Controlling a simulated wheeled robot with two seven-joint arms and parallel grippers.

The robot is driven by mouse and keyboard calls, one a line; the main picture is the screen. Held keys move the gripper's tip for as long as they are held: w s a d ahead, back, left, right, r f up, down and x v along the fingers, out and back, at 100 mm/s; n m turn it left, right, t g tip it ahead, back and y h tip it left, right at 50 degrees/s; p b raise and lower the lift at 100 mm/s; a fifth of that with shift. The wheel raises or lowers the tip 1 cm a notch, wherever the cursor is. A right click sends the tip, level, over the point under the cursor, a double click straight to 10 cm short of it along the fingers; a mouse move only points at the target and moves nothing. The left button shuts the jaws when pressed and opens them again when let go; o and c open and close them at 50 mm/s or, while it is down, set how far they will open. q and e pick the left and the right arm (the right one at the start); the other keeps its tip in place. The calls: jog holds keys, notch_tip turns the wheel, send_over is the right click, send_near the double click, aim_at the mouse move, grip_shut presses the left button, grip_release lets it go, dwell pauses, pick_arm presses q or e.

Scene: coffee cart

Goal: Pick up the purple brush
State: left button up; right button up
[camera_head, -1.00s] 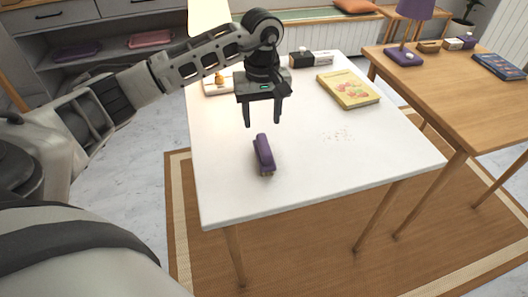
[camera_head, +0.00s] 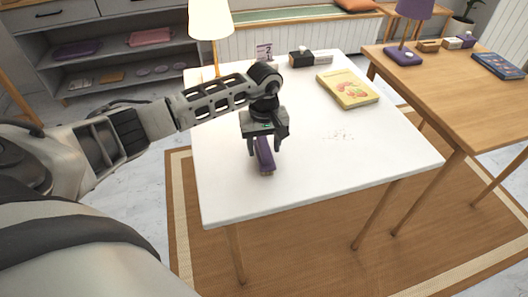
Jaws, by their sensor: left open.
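The purple brush (camera_head: 265,158) lies on the white table (camera_head: 330,165), left of the middle, with its long side running roughly toward me. My left gripper (camera_head: 265,150) points down over the brush. Its two fingers are apart, one on each side of the brush, and the gripper body hides the brush's far end. I cannot tell whether the fingers touch it. My right gripper is not in view.
A lamp (camera_head: 210,20) and a number 2 sign (camera_head: 264,52) stand behind. A wooden table (camera_head: 450,95) is at the right. The front of the white table is clear.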

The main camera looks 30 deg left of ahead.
pick_arm(q)
jog(key=c, duration=0.8)
jog(key=shift+r, duration=0.1)
jog(key=shift+r, duration=0.5)
jog(key=s+r, duration=0.1)
jog(key=r, duration=0.1)
jog(key=s+d+r, duration=0.1)
jog(key=r, duration=0.1)
jog(key=s+d+r+b, duration=0.1)
jog(key=r, duration=0.2)
jog(key=shift+s+d, duration=0.2)
jog(key=s+d+r, duration=0.1)
jog(key=s+d, duration=0.1)
jog(key=s+d+r+b, duration=0.1)
jog(key=s+r, duration=0.1)
jog(key=s, duration=0.1)
jog(key=s+d+r, duration=0.2)
jog(key=s, duration=0.1)
jog(key=shift+d, duration=0.3)
